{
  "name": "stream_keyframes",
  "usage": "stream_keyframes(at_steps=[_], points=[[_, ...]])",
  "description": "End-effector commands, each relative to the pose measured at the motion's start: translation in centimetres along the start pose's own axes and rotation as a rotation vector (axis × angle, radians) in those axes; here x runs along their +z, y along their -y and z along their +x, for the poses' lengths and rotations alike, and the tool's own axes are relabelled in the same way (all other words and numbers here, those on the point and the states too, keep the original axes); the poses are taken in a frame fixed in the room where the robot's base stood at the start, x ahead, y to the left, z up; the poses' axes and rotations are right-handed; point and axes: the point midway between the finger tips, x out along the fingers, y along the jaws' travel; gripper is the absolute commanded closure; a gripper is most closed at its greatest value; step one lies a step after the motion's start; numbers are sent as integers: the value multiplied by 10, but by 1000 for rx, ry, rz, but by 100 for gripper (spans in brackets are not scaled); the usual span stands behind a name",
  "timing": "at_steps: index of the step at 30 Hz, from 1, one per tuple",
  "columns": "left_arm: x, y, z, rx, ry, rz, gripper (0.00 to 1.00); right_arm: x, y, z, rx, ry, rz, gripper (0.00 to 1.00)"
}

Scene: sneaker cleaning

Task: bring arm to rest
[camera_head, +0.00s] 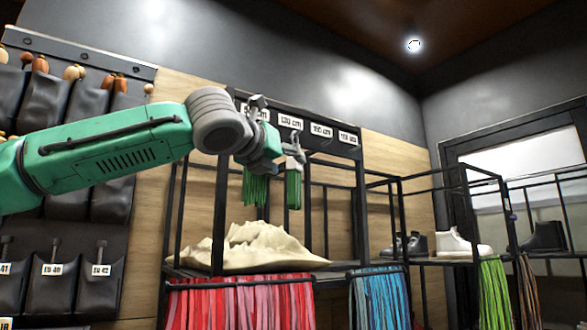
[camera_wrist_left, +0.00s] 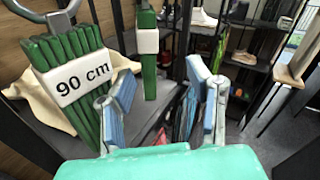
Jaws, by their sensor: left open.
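My left arm reaches in from the left in the head view, and its gripper (camera_head: 275,148) is up in front of the rack's label rail. In the left wrist view the left gripper (camera_wrist_left: 163,98) has its blue-padded fingers spread apart with nothing between them. A bundle of green laces with a 90 cm tag (camera_wrist_left: 82,78) hangs close by on the left of that view. A second green bundle (camera_wrist_left: 147,62) hangs just beyond the fingers. Green laces also show below the gripper in the head view (camera_head: 256,187). My right gripper is in neither view.
A black frame rack (camera_head: 218,215) holds a crumpled beige cloth (camera_head: 262,247), with red laces (camera_head: 240,305) and blue laces (camera_head: 380,300) hanging below. Shoes (camera_head: 455,243) stand on shelves to the right. Dark wall pockets (camera_head: 55,285) are at the left.

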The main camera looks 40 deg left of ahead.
Motion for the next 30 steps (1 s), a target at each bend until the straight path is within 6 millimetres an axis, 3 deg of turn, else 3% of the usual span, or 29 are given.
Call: stream_keyframes(at_steps=[11,14,17,20,24,30], points=[[-1,1,-7,0,-2,1,54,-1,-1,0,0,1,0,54],[-13,6,-2,-10,-24,-5,54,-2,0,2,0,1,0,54],[-46,18,11,-37,-86,-29,54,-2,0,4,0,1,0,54],[-102,38,29,-76,-194,-81,54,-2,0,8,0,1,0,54],[-203,67,48,-116,-394,-198,54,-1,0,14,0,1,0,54],[-355,92,47,-96,-704,-424,54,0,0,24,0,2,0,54]])
